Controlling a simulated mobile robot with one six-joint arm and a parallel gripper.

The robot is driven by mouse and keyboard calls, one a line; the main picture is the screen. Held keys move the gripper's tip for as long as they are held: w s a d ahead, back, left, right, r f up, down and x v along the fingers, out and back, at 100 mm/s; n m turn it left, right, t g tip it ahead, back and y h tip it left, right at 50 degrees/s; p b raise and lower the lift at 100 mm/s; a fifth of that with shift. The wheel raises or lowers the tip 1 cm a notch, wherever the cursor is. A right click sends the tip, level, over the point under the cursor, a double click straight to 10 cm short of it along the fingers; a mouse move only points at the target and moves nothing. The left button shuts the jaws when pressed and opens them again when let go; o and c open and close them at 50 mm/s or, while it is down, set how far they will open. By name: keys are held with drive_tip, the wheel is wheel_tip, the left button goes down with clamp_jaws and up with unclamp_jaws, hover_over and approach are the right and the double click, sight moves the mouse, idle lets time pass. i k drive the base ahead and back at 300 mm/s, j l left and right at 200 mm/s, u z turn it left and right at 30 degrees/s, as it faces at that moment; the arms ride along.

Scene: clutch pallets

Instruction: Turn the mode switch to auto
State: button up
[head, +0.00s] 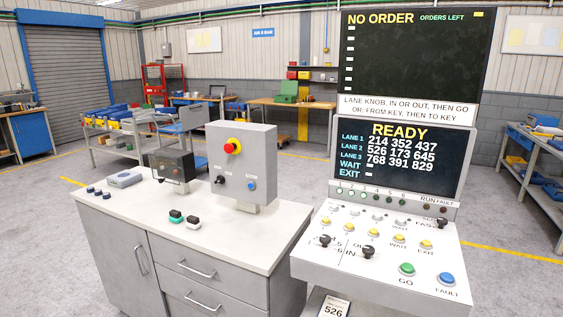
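A grey control box (243,150) stands on the cabinet top in the head view. On its front is a black rotary switch (219,180), low on the left, with small labels I cannot read. It looks like the mode switch, but its setting is too small to tell. A red emergency-stop button on a yellow ring (232,146) is above it. A blue button (251,186) is to its right. The console also has black knobs (368,252), including one by the word IN. My gripper is not in view.
The cabinet top (150,221) also holds a dark box (171,164), a grey device (124,179), and green (176,216) and white-black (194,223) items. The console's screen (400,162) reads READY. GO (407,269) and FAULT (446,279) buttons sit at its front. Open floor lies left.

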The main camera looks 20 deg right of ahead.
sight(220, 178)
drive_tip(key=i+j+z, duration=0.5)
drive_tip(key=j, duration=0.45)
drive_tip(key=i+j+z, duration=0.45)
drive_tip(key=j, duration=0.65)
drive_tip(key=i+j+z, duration=0.1)
drive_tip(key=j+z, duration=0.4)
drive_tip(key=j, duration=0.65)
drive_tip(key=j+z, duration=0.5)
drive_tip(key=j, duration=0.75)
